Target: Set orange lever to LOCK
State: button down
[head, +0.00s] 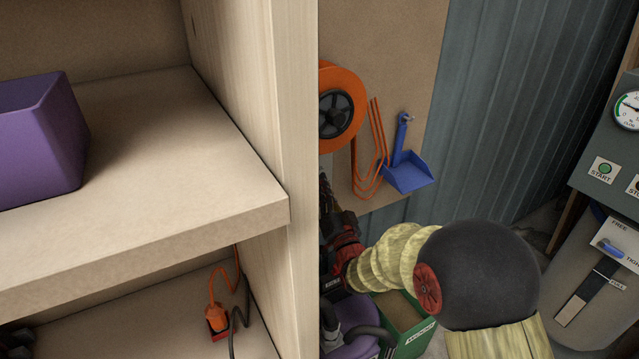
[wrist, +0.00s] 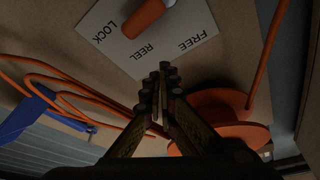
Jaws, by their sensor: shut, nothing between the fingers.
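The orange lever (wrist: 147,17) sits at the top of the wrist view on a pale label plate (wrist: 185,22). The plate reads LOCK at left, REEL in the middle and FREE at right, seen turned over. One rounded end of the lever lies between LOCK and REEL; its other end runs toward the top edge, so its setting is unclear. My gripper (wrist: 161,88) is shut and empty, its tips just below the plate's edge in the picture and apart from the lever. In the head view my gripper (head: 331,205) is partly hidden by the shelf upright; the lever does not show.
An orange reel (head: 355,103) with looped orange cord (head: 369,165) hangs on the board, beside a blue dustpan (head: 408,175). A pale wooden shelf upright (head: 297,150) stands close left of my arm. A green box (head: 408,318) is below. A machine panel (head: 612,160) is at right.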

jog(key=d+p+v, duration=0.1)
jog(key=v, duration=0.5)
jog(key=shift+d+f, duration=0.3)
jog(key=shift+f, duration=0.05)
